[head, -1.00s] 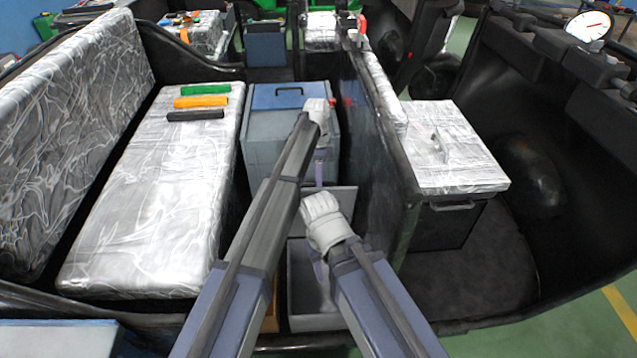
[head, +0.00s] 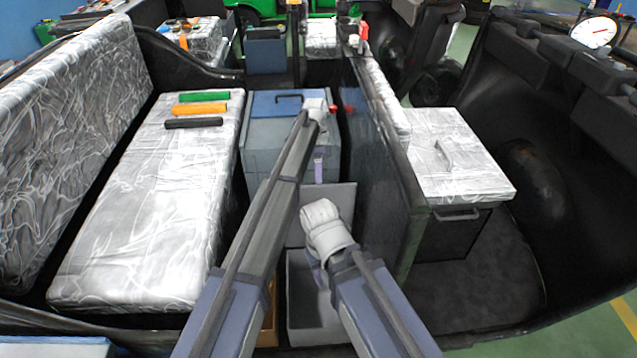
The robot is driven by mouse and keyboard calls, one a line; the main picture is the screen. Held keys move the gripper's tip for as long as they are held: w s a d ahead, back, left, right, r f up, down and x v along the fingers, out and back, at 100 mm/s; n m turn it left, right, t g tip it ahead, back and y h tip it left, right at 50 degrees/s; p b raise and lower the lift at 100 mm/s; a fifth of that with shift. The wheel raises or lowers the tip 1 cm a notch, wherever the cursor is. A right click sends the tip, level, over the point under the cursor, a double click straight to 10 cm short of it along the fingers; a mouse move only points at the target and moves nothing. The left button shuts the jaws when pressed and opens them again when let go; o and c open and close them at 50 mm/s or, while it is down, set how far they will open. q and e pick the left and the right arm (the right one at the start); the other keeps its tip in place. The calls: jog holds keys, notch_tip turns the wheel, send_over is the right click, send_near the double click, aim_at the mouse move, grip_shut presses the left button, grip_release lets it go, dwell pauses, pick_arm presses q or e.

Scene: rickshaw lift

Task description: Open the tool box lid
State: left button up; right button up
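A grey-blue box with a blue lid (head: 262,103) and a black handle (head: 289,98) stands beyond my arms; I take it for the tool box. Its lid looks shut. My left arm reaches up across the box's right part. Its wrist covers the lid's right front corner, and the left gripper (head: 319,170) hangs down in front of the box's front face (head: 265,150). My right gripper (head: 316,275) points down over an open grey bin (head: 318,335) nearer to me. Both sets of fingers are small and partly hidden, so their opening cannot be told.
A long silver seat (head: 135,220) with green, orange and black bars lies left. A dark partition (head: 375,180) stands close on the right. Beyond it is a silver-topped black box (head: 465,175) with a handle. The grey bin looks empty where visible.

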pick_arm(q)
jog(key=o, duration=0.3)
jog(key=shift+r, duration=0.1)
jog(key=p+v, duration=0.7)
jog(key=shift+w+r, duration=0.15)
jog(key=shift+r, duration=0.1)
